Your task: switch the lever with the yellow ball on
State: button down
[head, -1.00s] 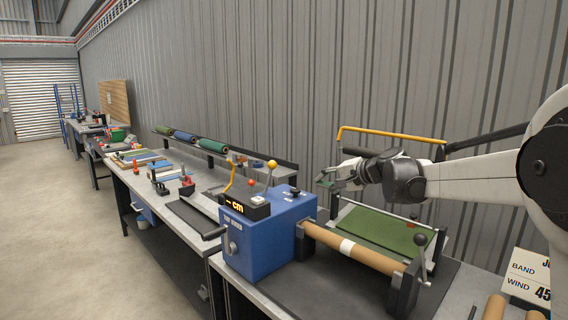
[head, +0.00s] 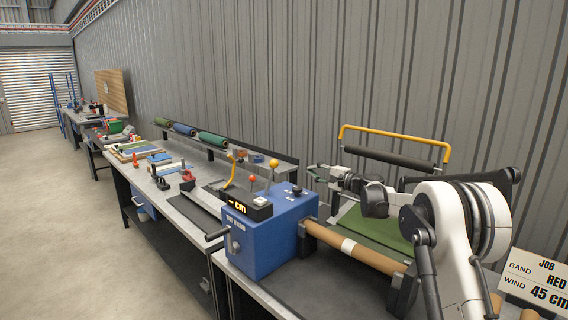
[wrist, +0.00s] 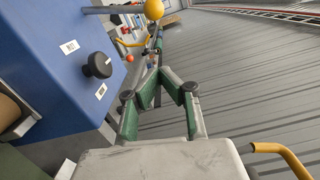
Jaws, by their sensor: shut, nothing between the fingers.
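The lever with the yellow ball (head: 274,163) stands roughly upright on the blue control box (head: 262,240), behind its display. In the wrist view the yellow ball (wrist: 154,9) is at the top edge, on a grey rod coming from the box. My gripper (head: 313,172) is to the right of the ball in the head view, apart from it and at about its height. In the wrist view my gripper (wrist: 158,74) has its fingers shut together and empty, with the tips just below the ball in the picture.
A red-ball lever (head: 252,179) and a yellow curved handle (head: 231,170) are left of the yellow ball. A black knob (wrist: 97,65) projects from the box. A yellow-barred frame (head: 394,135) and a cardboard tube (head: 355,250) are on the right.

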aim_at(271, 178)
jog(key=shift+w+f, duration=0.15)
jog(key=shift+w, duration=0.15)
jog(key=w+a+r+p, duration=0.1)
jog(key=w+a+p, duration=0.2)
jog(key=a, duration=0.8)
jog(key=shift+w, duration=0.2)
dwell(0.3)
dwell(0.4)
